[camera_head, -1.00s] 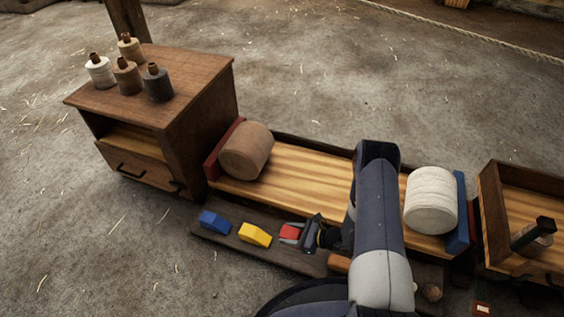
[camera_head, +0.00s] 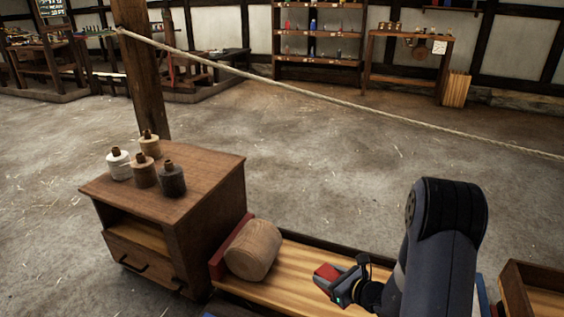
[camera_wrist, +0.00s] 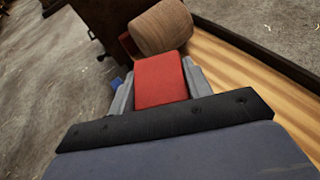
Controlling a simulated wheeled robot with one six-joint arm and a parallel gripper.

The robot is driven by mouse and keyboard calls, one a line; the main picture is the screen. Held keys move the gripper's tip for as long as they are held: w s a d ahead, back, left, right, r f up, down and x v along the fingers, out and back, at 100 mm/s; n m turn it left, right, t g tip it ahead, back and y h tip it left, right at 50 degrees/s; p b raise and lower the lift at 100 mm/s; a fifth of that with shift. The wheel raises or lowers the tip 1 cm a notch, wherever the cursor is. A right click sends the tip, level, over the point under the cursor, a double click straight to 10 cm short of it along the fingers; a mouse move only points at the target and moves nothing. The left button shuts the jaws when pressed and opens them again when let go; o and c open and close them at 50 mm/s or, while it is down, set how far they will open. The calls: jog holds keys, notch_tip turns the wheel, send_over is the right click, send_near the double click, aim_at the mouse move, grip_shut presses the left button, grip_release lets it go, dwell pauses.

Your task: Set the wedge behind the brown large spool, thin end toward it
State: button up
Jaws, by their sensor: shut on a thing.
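The brown large spool (camera_head: 254,250) lies on its side on the striped wooden bench top, against a dark red end block (camera_head: 232,244) at its left. My gripper (camera_head: 335,284) is shut on a red wedge (camera_head: 325,272) and holds it to the right of the spool, apart from it. In the wrist view the red wedge (camera_wrist: 160,80) sits between the jaws, with the brown spool (camera_wrist: 161,27) just beyond it. I cannot tell which end of the wedge is thinner. The white large spool is hidden behind my arm.
A wooden cabinet (camera_head: 176,215) with several small bobbins (camera_head: 146,172) on top stands left of the bench (camera_head: 290,262). A wooden box (camera_head: 535,290) is at the right. A rope (camera_head: 300,90) is stretched across the room behind. The bench surface between spool and gripper is clear.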

jog(key=r, duration=0.3)
jog(key=s+d+r+m+t+h+p, duration=0.1)
jog(key=r, duration=0.2)
jog(key=d+r+m+h, duration=0.1)
jog(key=r, duration=0.2)
jog(key=shift+s+d+r+p, duration=0.1)
jog(key=shift+s+r+p, duration=0.05)
jog(key=shift+s+p, duration=0.2)
notch_tip(320, 180, up, 41)
jog(key=w+m+t+h+p, duration=0.1)
jog(key=w+m+h+p, duration=0.1)
jog(key=p, duration=3.4)
jog(key=shift+h, duration=0.3)
jog(key=shift+f, duration=0.25)
